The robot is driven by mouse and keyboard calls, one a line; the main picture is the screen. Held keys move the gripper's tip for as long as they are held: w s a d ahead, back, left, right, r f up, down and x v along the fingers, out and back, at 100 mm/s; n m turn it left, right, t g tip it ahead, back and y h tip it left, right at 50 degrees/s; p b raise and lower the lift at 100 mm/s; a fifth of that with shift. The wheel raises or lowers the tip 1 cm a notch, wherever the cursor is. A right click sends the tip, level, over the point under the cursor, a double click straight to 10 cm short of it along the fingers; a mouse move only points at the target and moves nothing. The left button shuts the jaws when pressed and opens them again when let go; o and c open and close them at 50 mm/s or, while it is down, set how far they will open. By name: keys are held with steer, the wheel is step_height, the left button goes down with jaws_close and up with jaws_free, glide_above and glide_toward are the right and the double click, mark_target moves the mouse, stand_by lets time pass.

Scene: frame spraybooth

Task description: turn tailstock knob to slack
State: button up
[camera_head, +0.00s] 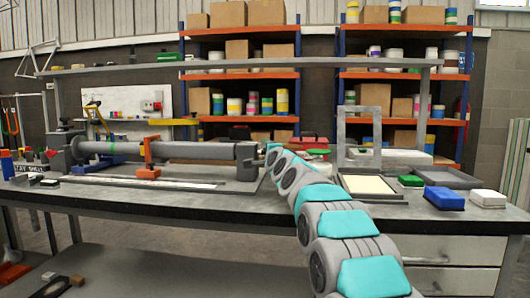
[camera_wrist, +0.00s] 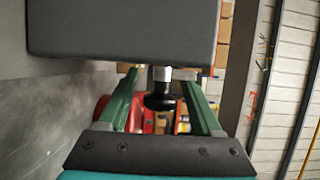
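The tailstock (camera_head: 246,163) is a dark grey block at the right end of a long grey tube on the bench. In the wrist view the tailstock (camera_wrist: 120,28) fills the top. The tailstock knob (camera_wrist: 160,97) is black and round, on a short silvery shaft. My gripper (camera_wrist: 160,82) is open, with one green finger on each side of the knob. Gaps show between the knob and both fingers. In the head view my arm reaches to the tailstock's right end, and the knob and fingers cannot be made out there.
An orange clamp (camera_head: 148,158) stands at the tube's middle. A grey upright frame (camera_head: 362,138), a shallow tray (camera_head: 371,187), a blue block (camera_head: 444,197) and a white block (camera_head: 487,198) are on the right of the bench (camera_head: 240,203). A shelf (camera_head: 240,69) spans above it.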

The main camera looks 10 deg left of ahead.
jaws_close()
stand_by(0.3)
steer(key=shift+f+b, duration=0.25)
steer(key=shift+b, duration=0.65)
steer(key=t+b, duration=0.1)
steer(key=b, duration=0.2)
steer(key=shift+b, duration=0.35)
steer(key=shift+r+n+y+b, duration=0.1)
steer(key=shift+n+y+b, duration=0.2)
steer(key=shift+r, duration=0.25)
